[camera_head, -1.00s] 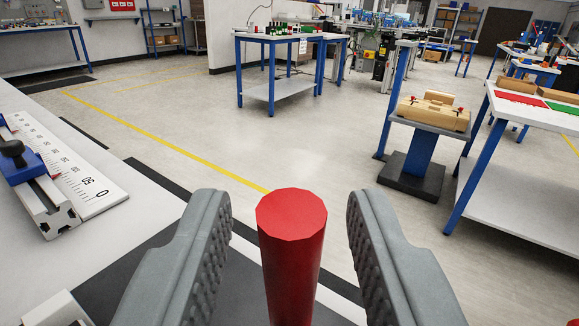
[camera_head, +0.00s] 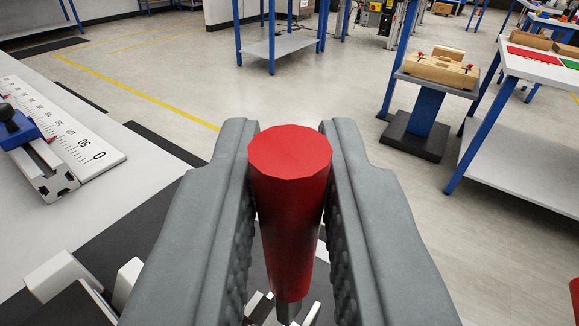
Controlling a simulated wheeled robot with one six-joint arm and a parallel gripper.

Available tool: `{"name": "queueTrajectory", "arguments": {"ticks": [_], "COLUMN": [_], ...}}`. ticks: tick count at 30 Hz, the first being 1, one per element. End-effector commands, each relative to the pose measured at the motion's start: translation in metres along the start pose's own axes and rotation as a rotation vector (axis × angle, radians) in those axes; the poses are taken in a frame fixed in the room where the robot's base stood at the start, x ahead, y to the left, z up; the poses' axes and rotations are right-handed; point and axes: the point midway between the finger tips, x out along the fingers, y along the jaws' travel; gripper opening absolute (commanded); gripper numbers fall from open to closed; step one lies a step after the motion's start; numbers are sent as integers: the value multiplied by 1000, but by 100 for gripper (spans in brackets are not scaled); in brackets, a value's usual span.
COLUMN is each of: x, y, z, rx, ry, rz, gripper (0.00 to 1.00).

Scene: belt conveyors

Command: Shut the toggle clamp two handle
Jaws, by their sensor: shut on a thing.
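The toggle clamp handle (camera_head: 290,190) is a red, many-sided grip that stands near upright in the middle of the head camera view, its flat top towards me. My gripper (camera_head: 290,155) has its two grey, ribbed fingers closed against the left and right sides of the red grip. Metal clamp parts (camera_head: 285,309) show at the bottom edge below the grip. The rest of the clamp mechanism is hidden by the fingers and the frame edge. I cannot tell which numbered clamp this is.
A white ruler (camera_head: 70,130) and a blue slide block (camera_head: 14,130) lie on the white table at left. White blocks (camera_head: 58,273) stand at lower left. Another red piece (camera_head: 574,295) shows at the right edge. Open floor lies beyond the table.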

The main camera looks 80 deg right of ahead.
Motion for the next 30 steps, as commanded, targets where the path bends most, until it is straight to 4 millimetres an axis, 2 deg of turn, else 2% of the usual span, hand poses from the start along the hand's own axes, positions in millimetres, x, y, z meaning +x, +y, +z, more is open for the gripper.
{"name": "queueTrajectory", "arguments": {"ticks": [8,17,30], "x": [11,32,60], "y": [8,22,39], "z": [-1,4,24], "rx": [82,234,468], "ry": [-120,-346,-693], "rz": [-5,-16,-31], "gripper": [0,0,0]}}
